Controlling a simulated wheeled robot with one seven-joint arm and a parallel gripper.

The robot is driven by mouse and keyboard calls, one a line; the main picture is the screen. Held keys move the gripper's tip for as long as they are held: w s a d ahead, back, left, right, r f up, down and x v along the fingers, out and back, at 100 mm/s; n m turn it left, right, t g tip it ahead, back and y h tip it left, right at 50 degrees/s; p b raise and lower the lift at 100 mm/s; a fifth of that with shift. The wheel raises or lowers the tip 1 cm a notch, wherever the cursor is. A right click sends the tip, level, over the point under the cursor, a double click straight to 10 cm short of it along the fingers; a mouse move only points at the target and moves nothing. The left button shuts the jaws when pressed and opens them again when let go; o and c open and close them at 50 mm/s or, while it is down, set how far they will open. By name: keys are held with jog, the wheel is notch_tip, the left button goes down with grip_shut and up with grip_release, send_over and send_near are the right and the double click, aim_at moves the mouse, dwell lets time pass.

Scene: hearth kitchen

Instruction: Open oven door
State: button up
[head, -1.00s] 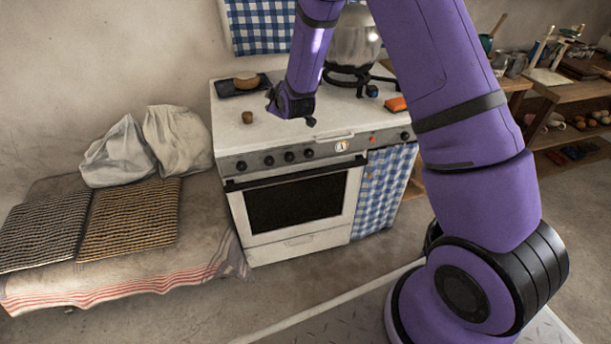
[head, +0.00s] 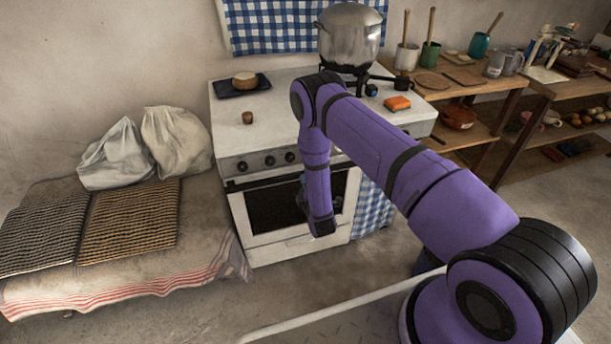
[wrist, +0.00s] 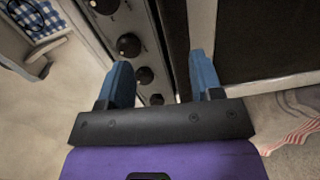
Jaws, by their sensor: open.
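The oven door (head: 237,216) is shut on the front of the white stove (head: 290,92). It has a pale frame, a dark window and a black bar handle (head: 258,182) along its top edge. My gripper (head: 301,197) is in front of the door, mostly hidden behind my arm in the head view. In the wrist view my gripper (wrist: 162,76) is open with two blue fingers apart. A dark strip, which looks like the handle (wrist: 173,42), runs between the fingers. I cannot tell whether either finger touches it.
Control knobs (wrist: 128,45) line the panel beside the left finger. A pot (head: 349,38), a dark tray (head: 240,86) and an orange item (head: 397,103) are on the stove top. A bench (head: 150,255) with sacks stands left. The floor before the stove is clear.

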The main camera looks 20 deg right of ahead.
jog(key=shift+n, duration=0.3)
jog(key=w, duration=0.3)
jog(key=w+f, duration=0.1)
jog(key=w, duration=0.1)
jog(key=w+f, duration=0.1)
jog(key=w, duration=0.2)
jog(key=shift+w+d+f, duration=0.2)
jog(key=shift+w+d, duration=0.1)
jog(key=shift+d, duration=0.1)
jog(key=shift+c, duration=0.4)
grip_shut()
